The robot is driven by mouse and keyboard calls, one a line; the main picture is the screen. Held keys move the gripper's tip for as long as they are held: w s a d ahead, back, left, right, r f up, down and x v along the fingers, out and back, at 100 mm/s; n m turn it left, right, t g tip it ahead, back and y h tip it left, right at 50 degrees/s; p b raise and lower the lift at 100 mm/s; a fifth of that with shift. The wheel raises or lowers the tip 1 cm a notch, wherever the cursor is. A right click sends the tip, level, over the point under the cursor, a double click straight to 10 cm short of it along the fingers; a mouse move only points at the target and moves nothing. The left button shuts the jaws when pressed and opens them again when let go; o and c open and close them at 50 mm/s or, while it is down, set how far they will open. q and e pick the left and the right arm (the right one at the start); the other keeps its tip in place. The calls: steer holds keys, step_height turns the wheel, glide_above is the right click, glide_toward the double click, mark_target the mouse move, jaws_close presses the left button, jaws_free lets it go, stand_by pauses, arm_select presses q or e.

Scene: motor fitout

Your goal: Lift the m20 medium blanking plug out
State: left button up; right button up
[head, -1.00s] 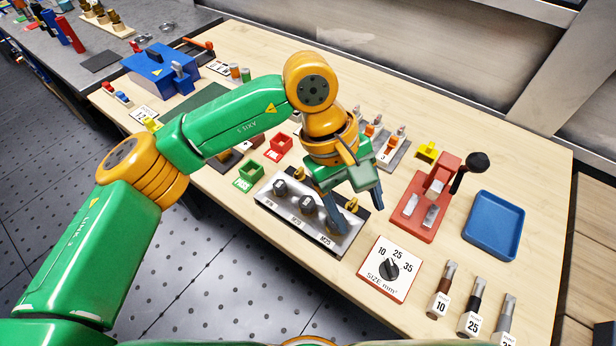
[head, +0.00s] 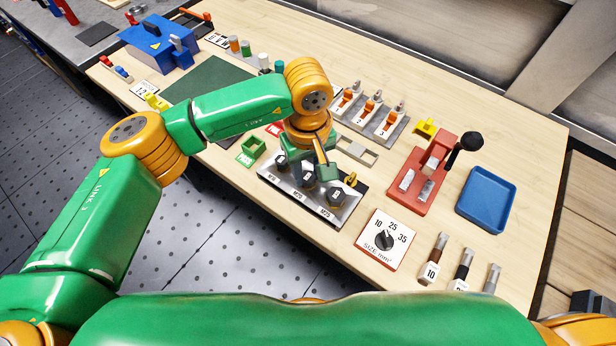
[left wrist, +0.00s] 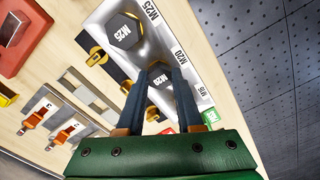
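A metal gland plate (head: 325,212) on the bench carries a row of dark hexagonal plugs. The M20 medium blanking plug (head: 308,177) is the middle one, seated behind its M20 label. It also shows in the left wrist view (left wrist: 161,82), partly hidden by the fingers. My left gripper (head: 316,172) is over this plug, fingers pointing down. In the left wrist view my left gripper (left wrist: 163,68) is open, its dark fingers on either side of the M20 plug; whether they touch it is unclear. The M25 plug (head: 335,195) and M16 plug (head: 282,161) sit beside it. My right gripper is out of view.
Brass pieces (head: 350,179) stand along the plate's back edge. A green box (head: 251,151) is to the left, a grey frame (head: 357,151) behind. A size dial (head: 384,242), red press (head: 415,185) and blue tray (head: 487,200) are to the right.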

arm_select(q)
jaws_close()
steer(key=shift+w+r, duration=0.1)
steer(key=shift+r, duration=0.05)
step_height(320, 180, up, 2)
steer(key=shift+r+b, duration=0.25)
steer(key=shift+b, duration=0.15)
steer(key=s+a+r+b, duration=0.4)
steer(key=s+r, duration=0.6)
steer(key=s, duration=0.3)
steer(key=shift+a, duration=0.9)
steer(key=shift+r, duration=0.1)
